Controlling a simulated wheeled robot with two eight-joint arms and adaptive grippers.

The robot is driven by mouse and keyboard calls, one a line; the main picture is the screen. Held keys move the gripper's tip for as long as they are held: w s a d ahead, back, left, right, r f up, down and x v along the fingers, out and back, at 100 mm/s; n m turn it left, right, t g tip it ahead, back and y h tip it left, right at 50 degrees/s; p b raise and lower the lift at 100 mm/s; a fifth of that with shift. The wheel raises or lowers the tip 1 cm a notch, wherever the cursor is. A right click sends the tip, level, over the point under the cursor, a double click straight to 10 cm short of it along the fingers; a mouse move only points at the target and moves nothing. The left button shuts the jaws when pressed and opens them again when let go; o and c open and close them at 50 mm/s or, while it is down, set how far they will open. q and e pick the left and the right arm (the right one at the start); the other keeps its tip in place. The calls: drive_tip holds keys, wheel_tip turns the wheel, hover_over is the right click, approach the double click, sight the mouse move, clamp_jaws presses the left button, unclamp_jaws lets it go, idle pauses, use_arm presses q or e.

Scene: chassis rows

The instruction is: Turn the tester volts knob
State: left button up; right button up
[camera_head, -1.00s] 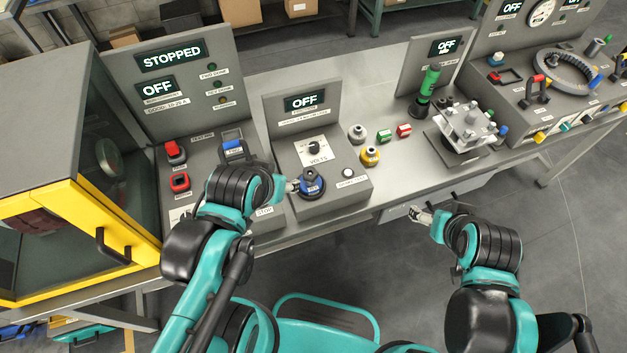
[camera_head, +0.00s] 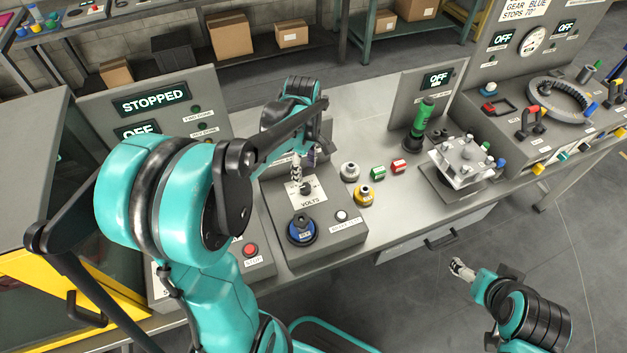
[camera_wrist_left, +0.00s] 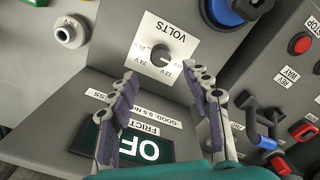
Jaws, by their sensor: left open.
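The tester's black volts knob (camera_head: 307,188) sits on a white VOLTS plate on the grey tester box (camera_head: 283,235). It also shows in the left wrist view (camera_wrist_left: 161,56), with voltage marks around it; its pointer direction is hard to read. My left gripper (camera_head: 303,168) is at the knob's far side, pointing down at the panel. In the left wrist view its two fingers (camera_wrist_left: 165,80) are spread and empty, with the knob just beyond the gap between their tips. The tester's display (camera_wrist_left: 135,148) is partly hidden by the fingers. My right gripper (camera_head: 461,268) is far from the tester, before the bench.
A blue-and-black round part (camera_head: 302,230) and a white button (camera_head: 341,215) are on the tester near the knob. A yellow fitting (camera_head: 364,195) and a grey fitting (camera_head: 350,172) stand to its right. A red stop button (camera_head: 250,250) is to its left.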

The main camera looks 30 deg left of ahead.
sight(305, 186)
use_arm(q)
wheel_tip(305, 186, down, 7)
drive_tip(key=b, duration=0.2)
drive_tip(key=shift+b, duration=0.3)
clamp_jaws()
